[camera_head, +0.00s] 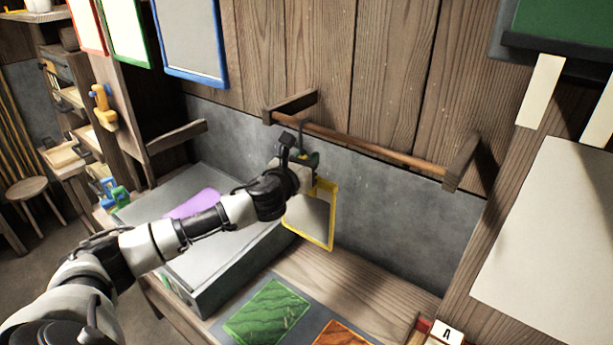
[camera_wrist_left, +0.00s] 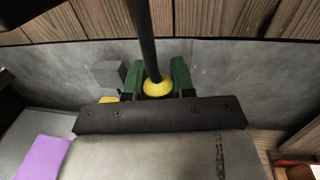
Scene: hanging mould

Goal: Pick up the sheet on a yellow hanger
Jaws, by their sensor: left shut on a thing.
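The sheet on a yellow hanger (camera_head: 312,214) is a pale panel in a yellow frame. It hangs below my left gripper (camera_head: 309,159), in front of the grey wall; the arm hides its upper left part. The gripper is shut on the hanger's top. In the left wrist view, the green fingers (camera_wrist_left: 158,80) stand either side of a yellow knob (camera_wrist_left: 158,89) with a dark rod rising from it. The hanger's dark hook reaches up near the wooden rail (camera_head: 365,145); I cannot tell whether it touches the rail. My right gripper is not in view.
A grey box (camera_head: 212,283) with a purple sheet (camera_head: 193,203) on top stands below my left arm. Green (camera_head: 267,312) and orange (camera_head: 343,334) patterned sheets lie on the bench. Red, green and blue framed panels hang at upper left. Wooden brackets hold the rail's ends.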

